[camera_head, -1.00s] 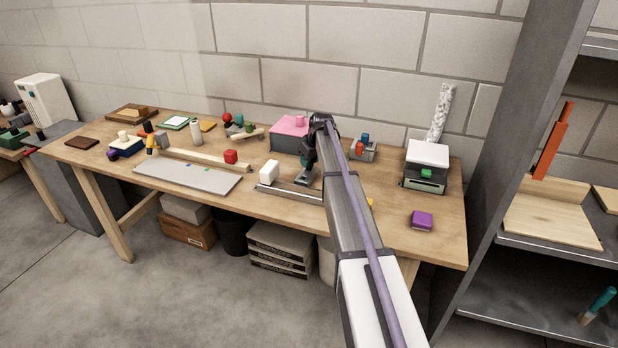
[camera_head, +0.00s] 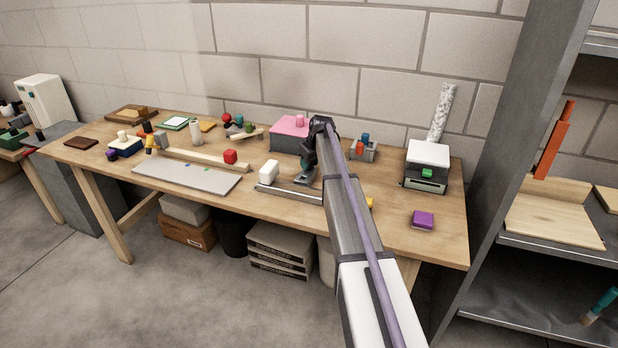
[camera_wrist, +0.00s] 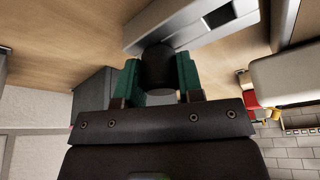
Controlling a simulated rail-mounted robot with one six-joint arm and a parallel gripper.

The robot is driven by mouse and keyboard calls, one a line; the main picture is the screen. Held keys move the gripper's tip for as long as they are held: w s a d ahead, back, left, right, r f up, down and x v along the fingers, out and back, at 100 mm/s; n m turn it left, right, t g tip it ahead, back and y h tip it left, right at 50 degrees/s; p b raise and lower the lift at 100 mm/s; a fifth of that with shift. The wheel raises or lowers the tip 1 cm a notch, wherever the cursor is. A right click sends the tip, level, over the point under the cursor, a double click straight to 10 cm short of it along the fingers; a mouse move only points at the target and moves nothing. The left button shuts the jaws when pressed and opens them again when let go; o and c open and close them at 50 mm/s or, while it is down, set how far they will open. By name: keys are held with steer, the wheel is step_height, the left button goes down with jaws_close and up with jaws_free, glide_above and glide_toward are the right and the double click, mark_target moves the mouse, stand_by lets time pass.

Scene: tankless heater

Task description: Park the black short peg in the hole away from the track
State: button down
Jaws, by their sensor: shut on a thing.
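My gripper (camera_wrist: 158,75) has green fingers shut on the black short peg (camera_wrist: 157,66), a dark cylinder, in the wrist view. In the head view my gripper (camera_head: 307,172) is low over the bench beside the grey metal track (camera_head: 287,194), and the peg in it is too small to make out. The track also shows in the wrist view (camera_wrist: 185,25), just beyond the peg, with a dark square opening (camera_wrist: 219,17) in its face. I cannot tell whether the peg touches anything. My arm hides part of the bench right of the track.
A white block (camera_head: 269,172) stands at the track's left end. A pink-topped grey box (camera_head: 291,134) is behind my gripper. A purple block (camera_head: 423,219) lies on clear bench to the right.

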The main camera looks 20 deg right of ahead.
steer(key=shift+f, duration=0.1)
steer(key=c, duration=0.7)
jaws_free()
steer(key=p+v, duration=1)
steer(key=shift+s+r, duration=0.2)
steer(key=shift+r, duration=0.15)
